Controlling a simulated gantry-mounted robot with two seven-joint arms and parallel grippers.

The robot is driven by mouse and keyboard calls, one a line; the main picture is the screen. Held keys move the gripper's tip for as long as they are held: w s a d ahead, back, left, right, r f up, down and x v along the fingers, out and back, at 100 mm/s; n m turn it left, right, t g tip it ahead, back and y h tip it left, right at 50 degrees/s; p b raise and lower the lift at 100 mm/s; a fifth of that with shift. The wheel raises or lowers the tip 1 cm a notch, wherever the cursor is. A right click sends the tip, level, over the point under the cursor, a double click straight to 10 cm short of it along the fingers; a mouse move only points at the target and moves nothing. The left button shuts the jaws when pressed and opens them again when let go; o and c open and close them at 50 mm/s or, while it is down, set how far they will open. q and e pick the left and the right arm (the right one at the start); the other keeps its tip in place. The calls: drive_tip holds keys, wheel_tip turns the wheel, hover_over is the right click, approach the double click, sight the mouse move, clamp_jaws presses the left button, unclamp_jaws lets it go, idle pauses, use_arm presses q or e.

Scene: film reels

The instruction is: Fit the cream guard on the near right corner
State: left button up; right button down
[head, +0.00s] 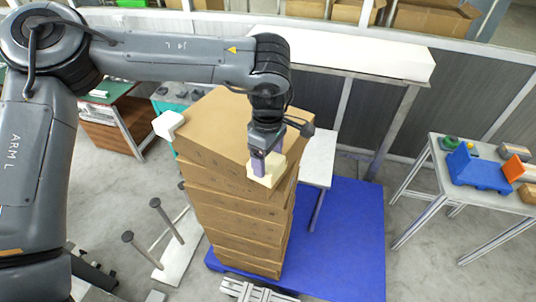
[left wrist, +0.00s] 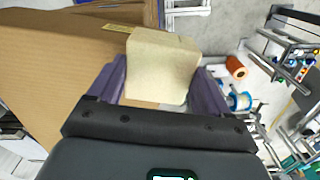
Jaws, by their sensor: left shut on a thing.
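The cream guard (head: 271,178) is a blocky piece at the right end of the top of a tall stack of brown cartons (head: 213,130). My left gripper (head: 262,163) points down at the stack and is shut on the guard. In the left wrist view the guard (left wrist: 163,65) sits between the two purple fingers, with carton top to its left and open floor to its right. I cannot tell whether it touches the carton corner. A white guard (head: 168,124) sits at the left corner of the stack top. My right gripper is out of view.
The stack stands on a blue pallet (head: 350,235), with its upper cartons turned unevenly. A white table (head: 318,155) stands close behind. A bench (head: 440,165) with a blue bin (head: 478,170) is at right. Upright posts (head: 167,218) stand at left.

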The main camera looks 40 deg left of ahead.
use_arm(q)
drive_tip(key=shift+f, duration=0.45)
drive_tip(key=o, duration=1.1)
drive_tip(key=shift+c, duration=0.2)
drive_tip(key=shift+r, duration=0.1)
